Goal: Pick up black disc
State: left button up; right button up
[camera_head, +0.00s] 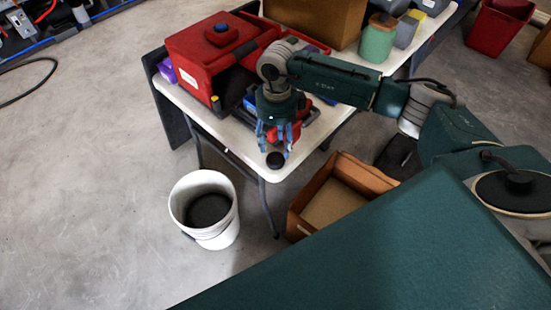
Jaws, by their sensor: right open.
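A small black disc (275,160) lies near the front corner of the white table (243,146). My right gripper (275,147) points down just above it, with its blue fingers apart. The fingertips are at or close to the disc's sides; I cannot tell if they touch it. My right arm comes in from the right over the table. My left gripper does not show.
A red toolbox (207,52) and other containers crowd the table behind my gripper. A white bucket (225,233) with dark contents and an open cardboard box (367,177) stand on the floor in front.

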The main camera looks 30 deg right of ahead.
aim_at(276, 158)
jog(key=f+p, duration=0.1)
jog(key=f, duration=0.2)
jog(key=f+p, duration=0.1)
jog(key=f, duration=0.1)
jog(key=shift+s+a+f, duration=0.15)
jog(key=shift+a+f, duration=0.05)
jog(key=shift+f, duration=0.55)
jog(key=c, duration=0.8)
jog(key=shift+r, duration=0.1)
